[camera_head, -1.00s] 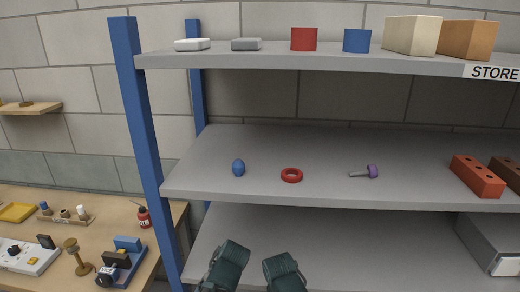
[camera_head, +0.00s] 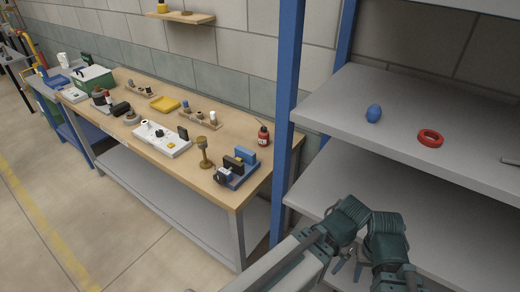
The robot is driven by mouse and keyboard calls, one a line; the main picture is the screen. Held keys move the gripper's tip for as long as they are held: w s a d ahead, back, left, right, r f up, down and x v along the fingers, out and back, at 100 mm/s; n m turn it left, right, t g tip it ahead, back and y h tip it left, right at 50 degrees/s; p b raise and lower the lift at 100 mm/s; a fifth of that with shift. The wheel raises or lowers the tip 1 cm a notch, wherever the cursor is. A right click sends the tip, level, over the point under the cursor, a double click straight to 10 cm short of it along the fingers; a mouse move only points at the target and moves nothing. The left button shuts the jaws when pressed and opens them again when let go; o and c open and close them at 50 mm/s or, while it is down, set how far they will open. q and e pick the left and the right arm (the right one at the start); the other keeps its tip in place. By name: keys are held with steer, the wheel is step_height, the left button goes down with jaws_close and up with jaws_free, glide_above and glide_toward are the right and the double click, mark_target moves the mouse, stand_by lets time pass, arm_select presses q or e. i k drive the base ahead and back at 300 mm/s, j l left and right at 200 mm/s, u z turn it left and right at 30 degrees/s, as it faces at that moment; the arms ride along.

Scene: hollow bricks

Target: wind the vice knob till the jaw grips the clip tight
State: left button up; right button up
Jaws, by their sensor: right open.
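The small vice (camera_head: 238,172) stands on the right end of the wooden workbench, with a blue base and a blue block at its back. A dark block, perhaps the jaw or the clip, sits in its middle. A round dark-and-blue knob (camera_head: 222,174) faces the front left. I cannot tell the clip apart, nor whether the jaw touches it. My right gripper (camera_head: 346,262) is low in the view by the shelf, well right of the vice, open and empty, partly hidden by my arm links. My left gripper cannot be made out.
A blue shelf post (camera_head: 287,110) stands between bench and shelves. The floor before the bench is clear.

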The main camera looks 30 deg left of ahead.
mark_target(220, 178)
steer(key=u, duration=1.25)
